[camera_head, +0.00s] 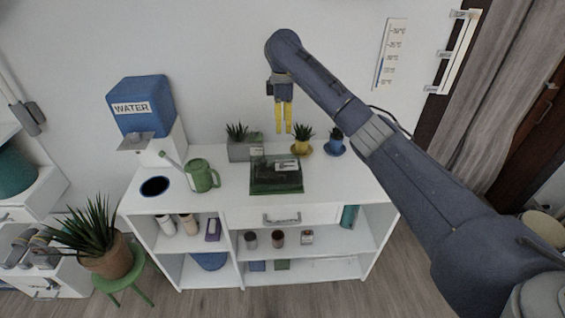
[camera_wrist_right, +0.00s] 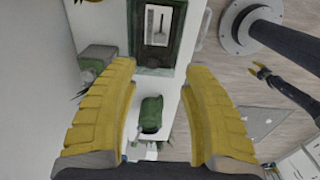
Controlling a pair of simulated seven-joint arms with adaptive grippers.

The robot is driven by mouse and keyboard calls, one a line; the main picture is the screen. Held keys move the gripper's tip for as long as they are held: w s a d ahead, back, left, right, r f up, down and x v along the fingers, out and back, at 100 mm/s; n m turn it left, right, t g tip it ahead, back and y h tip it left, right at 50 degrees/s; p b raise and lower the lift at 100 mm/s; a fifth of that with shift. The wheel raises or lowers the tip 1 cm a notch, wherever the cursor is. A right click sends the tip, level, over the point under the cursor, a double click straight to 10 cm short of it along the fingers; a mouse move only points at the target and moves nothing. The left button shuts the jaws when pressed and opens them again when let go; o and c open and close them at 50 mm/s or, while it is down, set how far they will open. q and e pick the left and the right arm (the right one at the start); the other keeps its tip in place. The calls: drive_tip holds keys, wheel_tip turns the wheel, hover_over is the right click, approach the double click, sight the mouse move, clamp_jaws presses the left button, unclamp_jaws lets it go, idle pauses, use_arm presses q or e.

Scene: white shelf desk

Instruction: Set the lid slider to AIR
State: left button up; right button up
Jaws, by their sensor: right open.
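A dark green box (camera_head: 276,187) with a lid (camera_head: 285,166) stands on the white desk top; the lid has a pale label or slider panel, too small to read in the head view. In the right wrist view the green box (camera_wrist_right: 178,50) is at top centre, with a grey framed panel (camera_wrist_right: 158,24) on its lid. My right gripper (camera_head: 284,132) hangs above and behind the box, pointing down, apart from it. Its yellow fingers are open and empty in the wrist view (camera_wrist_right: 158,70). My left gripper (camera_wrist_right: 260,70) shows small at the right of that view; its opening is unclear.
A green watering can (camera_head: 202,176) stands left of the box, near a dark round opening (camera_head: 155,187). A blue water dispenser (camera_head: 142,105) is at back left. A grey planter (camera_head: 240,150), a yellow pot (camera_head: 301,147) and a blue pot (camera_head: 335,146) line the back edge.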

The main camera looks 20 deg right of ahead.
sight(281, 164)
wheel_tip(281, 164, down, 17)
drive_tip(key=shift+f, duration=0.1)
idle(0.7)
clamp_jaws()
idle(0.4)
